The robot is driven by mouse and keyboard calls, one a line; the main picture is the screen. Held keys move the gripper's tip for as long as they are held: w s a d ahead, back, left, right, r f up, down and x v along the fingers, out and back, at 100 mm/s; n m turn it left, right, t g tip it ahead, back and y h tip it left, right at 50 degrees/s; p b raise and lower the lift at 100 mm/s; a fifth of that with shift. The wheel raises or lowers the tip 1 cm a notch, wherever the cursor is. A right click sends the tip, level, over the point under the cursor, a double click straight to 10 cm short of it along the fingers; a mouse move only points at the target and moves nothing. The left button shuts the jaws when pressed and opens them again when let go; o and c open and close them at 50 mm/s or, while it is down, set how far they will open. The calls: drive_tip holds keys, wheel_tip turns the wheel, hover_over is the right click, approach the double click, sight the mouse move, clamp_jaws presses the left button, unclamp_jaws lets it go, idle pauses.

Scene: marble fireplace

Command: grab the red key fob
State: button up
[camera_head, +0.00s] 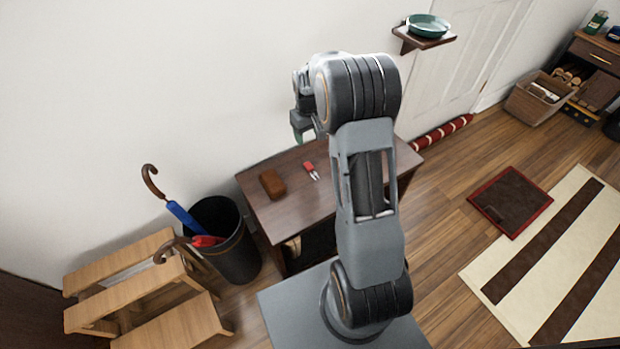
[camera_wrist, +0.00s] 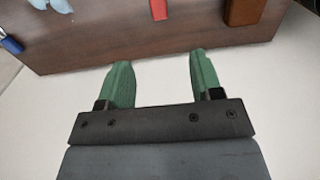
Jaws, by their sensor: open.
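The red key fob (camera_head: 309,166) lies on the dark wooden table (camera_head: 290,208), with pale metal keys toward the near side. In the wrist view the red fob (camera_wrist: 158,10) shows at the top edge, cut off by the frame, beyond the gap between my fingers. My gripper (camera_wrist: 158,82) has two green fingers, spread apart with nothing between them. In the head view my gripper (camera_head: 300,128) is near the wall, above the back of the table. My arm hides the right part of the table.
A brown block-like item (camera_head: 272,183) lies left of the fob; it also shows in the wrist view (camera_wrist: 243,12). A blue item (camera_wrist: 10,43) and a pale blue item (camera_wrist: 55,5) are on the table's other side. A dark bin with umbrellas (camera_head: 238,250) stands left of the table.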

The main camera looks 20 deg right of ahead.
drive_tip(key=b, duration=0.3)
hover_over(309, 166)
wheel_tip(309, 166, down, 10)
drive_tip(key=shift+w+r, duration=0.1)
drive_tip(key=shift+w, duration=0.05)
drive_tip(key=shift+f+b, duration=1.15)
drive_tip(key=shift+f, duration=1.65)
drive_tip(key=shift+c, duration=0.2)
drive_tip(key=c, duration=1)
drive_tip(key=shift+o, duration=0.2)
drive_tip(key=shift+r, duration=0.1)
